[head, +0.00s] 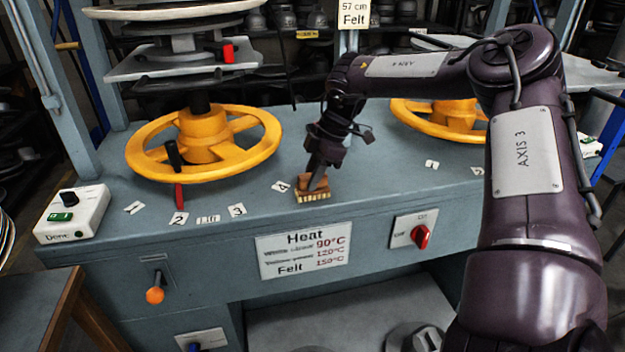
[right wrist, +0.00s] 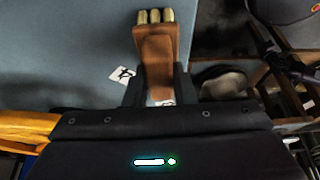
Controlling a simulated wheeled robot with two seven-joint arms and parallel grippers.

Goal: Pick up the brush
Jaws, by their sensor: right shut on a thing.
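The brush (head: 312,194) has a brown wooden body and pale bristles. In the head view it is at the front middle of the blue-grey press table (head: 375,195), with its bristles at or just above the surface; I cannot tell whether they touch. My right gripper (head: 318,180) reaches down to it from above and is shut on its wooden body. In the right wrist view the brush (right wrist: 155,50) sticks out from between the fingers of the gripper (right wrist: 157,92), bristle tufts at the far end. My left gripper is not in view.
A yellow handwheel (head: 205,143) stands to the left, another (head: 440,115) behind my right arm. Small numbered labels (head: 237,210) lie along the front. A white box with a green button (head: 72,214) sits at the left corner. A red switch (head: 420,236) is on the front panel.

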